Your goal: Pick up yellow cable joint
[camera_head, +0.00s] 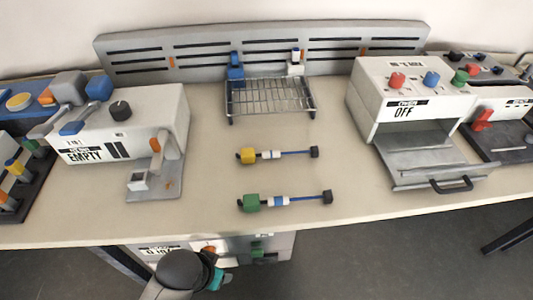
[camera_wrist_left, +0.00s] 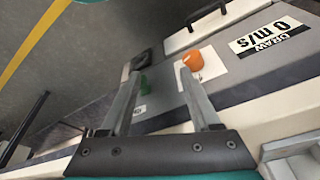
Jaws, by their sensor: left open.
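The yellow cable joint (camera_head: 247,156) lies on the table in the middle, in the head view. A white sleeve, a blue cable and a black end piece extend to its right. My left gripper (camera_wrist_left: 160,72) is open and empty in the left wrist view. Its fingers point toward a box with an orange knob and a label reading 0 m/s. In the head view my left arm is at the bottom, in front of the table edge and well short of the yellow joint. My right gripper is not in view.
A green cable joint (camera_head: 251,202) lies in front of the yellow one. A wire rack (camera_head: 270,97) stands behind. The EMPTY machine (camera_head: 120,120) is at left, the OFF oven (camera_head: 410,85) with its open door at right. A box (camera_head: 275,247) sits below the table edge.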

